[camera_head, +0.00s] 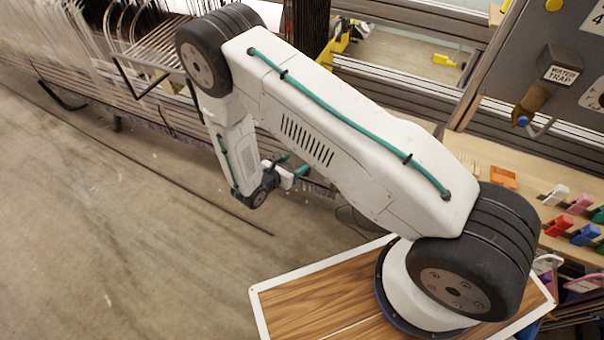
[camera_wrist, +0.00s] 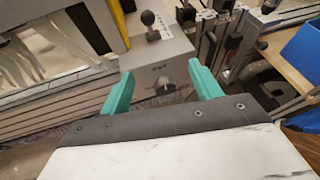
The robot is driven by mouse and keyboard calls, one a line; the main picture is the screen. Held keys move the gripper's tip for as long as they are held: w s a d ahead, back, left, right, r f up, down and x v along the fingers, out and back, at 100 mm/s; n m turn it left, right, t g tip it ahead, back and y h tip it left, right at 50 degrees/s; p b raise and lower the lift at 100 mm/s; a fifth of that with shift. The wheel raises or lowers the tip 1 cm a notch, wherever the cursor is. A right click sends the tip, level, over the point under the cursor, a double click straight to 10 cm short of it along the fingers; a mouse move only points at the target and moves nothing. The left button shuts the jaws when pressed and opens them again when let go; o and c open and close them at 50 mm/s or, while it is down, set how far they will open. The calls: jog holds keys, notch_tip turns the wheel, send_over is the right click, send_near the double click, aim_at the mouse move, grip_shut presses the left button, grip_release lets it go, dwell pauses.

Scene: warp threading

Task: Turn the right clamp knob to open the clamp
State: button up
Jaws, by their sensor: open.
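In the wrist view a grey metal box holds a round silver knob (camera_wrist: 164,85) on its front face. It looks like the clamp knob, but I cannot confirm that it is the right one. A black ball-topped lever (camera_wrist: 149,20) stands on top of the box. My gripper (camera_wrist: 159,70) is open and empty, with one teal finger on each side of the knob in the picture. I cannot tell how far the fingertips are from it. In the head view my gripper (camera_head: 291,165) is small, low beside the machine frame, and the knob cannot be made out there.
In the wrist view a blue object (camera_wrist: 303,48) lies at the right, and dark upright posts stand right of the box. In the head view a bench with coloured clips (camera_head: 584,234) and a water trap (camera_head: 560,65) are at the right. Open floor (camera_head: 100,200) lies to the left.

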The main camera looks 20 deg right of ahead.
notch_tip(320, 180, down, 8)
jog(key=s+a+n+t+y, duration=0.1)
jog(key=s+n, duration=0.1)
jog(key=n, duration=0.1)
jog(key=x, duration=0.7)
jog(key=shift+w, duration=0.2)
jog(key=shift+c, duration=0.3)
jog(key=c, duration=0.9)
